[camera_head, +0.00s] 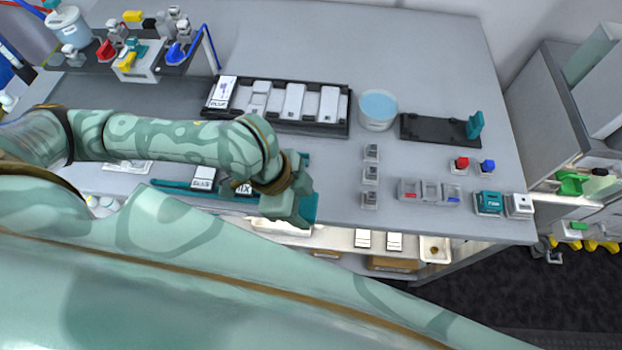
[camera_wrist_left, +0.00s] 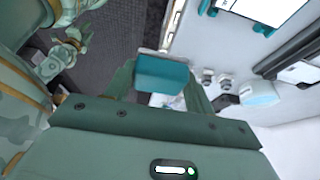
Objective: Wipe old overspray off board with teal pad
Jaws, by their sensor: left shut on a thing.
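My left gripper (camera_head: 290,205) is shut on the teal pad (camera_wrist_left: 162,75), which shows as a block between its fingers in the left wrist view. In the head view the gripper hangs over the front edge of the bench and hides most of the pad. A pale, marked surface (camera_wrist_left: 168,101) shows just past the pad in the wrist view; I cannot tell whether it is the board or whether the pad touches it. A teal tray edge (camera_head: 165,186) with labelled plates lies left of the gripper. My right gripper (camera_wrist_left: 65,52) appears small at the wrist view's left; its jaw state is unclear.
A black rack (camera_head: 345,128) with white plates stands behind the arm. A tub of blue liquid (camera_head: 379,108) and a dark base (camera_head: 432,130) with a teal upright are to its right. Small grey blocks (camera_head: 370,174) stand nearby. Bare bench (camera_head: 420,50) lies behind.

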